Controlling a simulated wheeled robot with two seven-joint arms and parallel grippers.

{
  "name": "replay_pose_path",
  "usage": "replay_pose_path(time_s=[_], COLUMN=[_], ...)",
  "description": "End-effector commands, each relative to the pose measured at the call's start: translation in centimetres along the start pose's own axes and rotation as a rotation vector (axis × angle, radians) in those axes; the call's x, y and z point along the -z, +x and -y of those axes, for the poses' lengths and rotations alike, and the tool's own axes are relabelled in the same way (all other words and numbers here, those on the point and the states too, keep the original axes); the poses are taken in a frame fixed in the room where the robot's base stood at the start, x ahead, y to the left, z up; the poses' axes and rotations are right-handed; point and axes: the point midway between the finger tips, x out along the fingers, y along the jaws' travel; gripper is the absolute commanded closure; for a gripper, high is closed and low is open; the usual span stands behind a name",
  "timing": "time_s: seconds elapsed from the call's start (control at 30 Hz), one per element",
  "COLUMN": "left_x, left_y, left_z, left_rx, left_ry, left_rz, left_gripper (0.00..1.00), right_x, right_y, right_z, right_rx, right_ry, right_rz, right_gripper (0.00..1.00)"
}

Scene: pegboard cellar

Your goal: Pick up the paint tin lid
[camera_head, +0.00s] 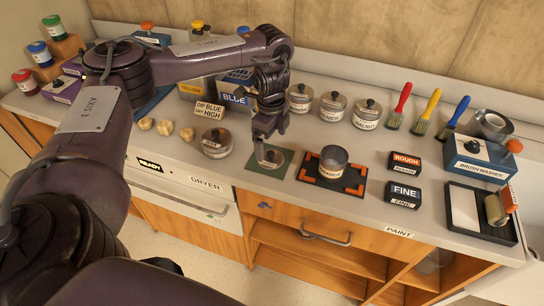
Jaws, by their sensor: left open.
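The paint tin lid (271,161), a flat grey metal disc with a dark knob, lies on a green mat (283,171) near the front of the worktop. My left gripper (264,138) points down just above the lid, open. Its fingers partly cover the lid's back edge, and I cannot tell whether they touch the knob. My right gripper is out of view.
Lidded tins (332,105) stand in a row behind. Another lidded tin (217,143) is left of the green mat. Black boxes (403,194), upright brushes (426,112) and a roller tray (465,210) are right. The drawer front (297,220) lies below the worktop edge.

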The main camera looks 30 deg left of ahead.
Motion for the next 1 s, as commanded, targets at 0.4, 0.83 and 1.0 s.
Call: replay_pose_path(time_s=[0.4, 0.83, 1.0], left_x=[-0.8, -0.7, -0.7], left_y=[4.9, 5.0, 5.0], left_z=[-0.5, -0.5, -0.4], left_rx=[0.0, 0.002, 0.002], left_ry=[0.002, 0.002, 0.002], left_rz=[0.001, 0.0, 0.0], left_gripper=[0.03, 0.31, 0.53], right_x=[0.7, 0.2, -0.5], right_y=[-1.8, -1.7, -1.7], right_z=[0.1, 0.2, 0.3], right_rx=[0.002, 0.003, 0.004], right_ry=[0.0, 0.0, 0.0], right_rz=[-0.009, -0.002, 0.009], right_gripper=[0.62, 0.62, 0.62])
